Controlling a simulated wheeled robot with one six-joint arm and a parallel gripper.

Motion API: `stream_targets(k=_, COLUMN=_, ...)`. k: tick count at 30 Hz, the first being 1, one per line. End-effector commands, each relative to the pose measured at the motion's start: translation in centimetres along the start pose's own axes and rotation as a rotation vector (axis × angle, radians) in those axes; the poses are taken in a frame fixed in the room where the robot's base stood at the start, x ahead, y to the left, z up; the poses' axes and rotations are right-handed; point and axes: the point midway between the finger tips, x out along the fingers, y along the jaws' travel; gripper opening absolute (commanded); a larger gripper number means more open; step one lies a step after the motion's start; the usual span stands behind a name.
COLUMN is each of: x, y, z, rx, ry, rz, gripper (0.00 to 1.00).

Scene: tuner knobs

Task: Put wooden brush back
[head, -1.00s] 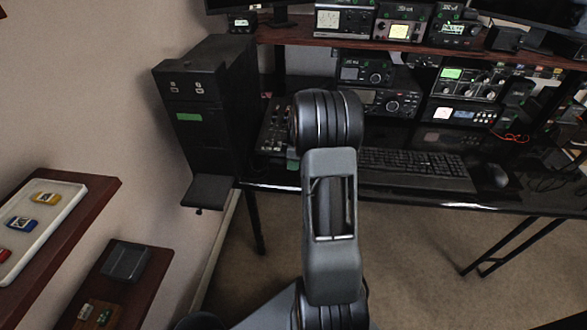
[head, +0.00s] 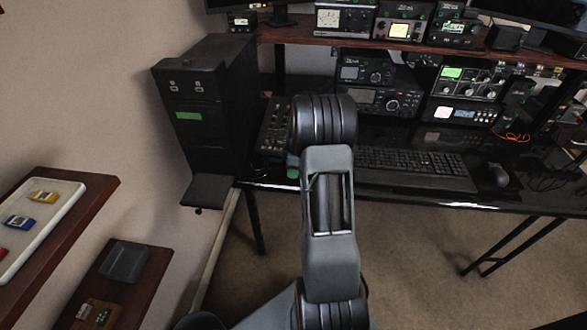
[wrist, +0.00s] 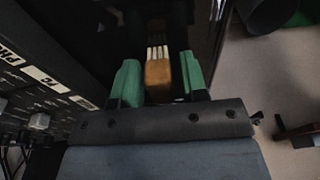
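The wooden brush (wrist: 158,74) shows in the wrist view as an orange-brown block with pale bristles at its far end. It sits between the green-tipped fingers of my gripper (wrist: 158,84). A thin dark strip shows between the brush and the right finger. The near end of the brush is hidden by the gripper body. In the head view the brush is hidden behind my arm; a bit of green shows at the arm's left edge.
A dark desk (head: 400,200) holds a keyboard (head: 415,168), a mouse (head: 498,174), a mixer (head: 271,128) and radios. A black tower (head: 205,90) stands left. A white tray (head: 60,222) with small coloured items and a grey bin (head: 124,262) sit on shelves at lower left.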

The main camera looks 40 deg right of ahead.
Motion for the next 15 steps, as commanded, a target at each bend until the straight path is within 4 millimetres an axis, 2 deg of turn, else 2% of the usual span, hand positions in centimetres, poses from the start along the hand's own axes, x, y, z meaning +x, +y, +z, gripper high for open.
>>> stream_targets(k=3, x=0.0, y=0.0, z=0.0, rx=0.000, ry=0.000, rz=0.000, gripper=0.48)
stream_targets(k=10, x=-0.2, y=0.0, z=0.0, rx=0.000, ry=0.000, rz=0.000, gripper=0.48)
stream_targets(k=15, x=-1.9, y=0.1, z=-0.1, rx=0.000, ry=0.000, rz=0.003, gripper=0.48)
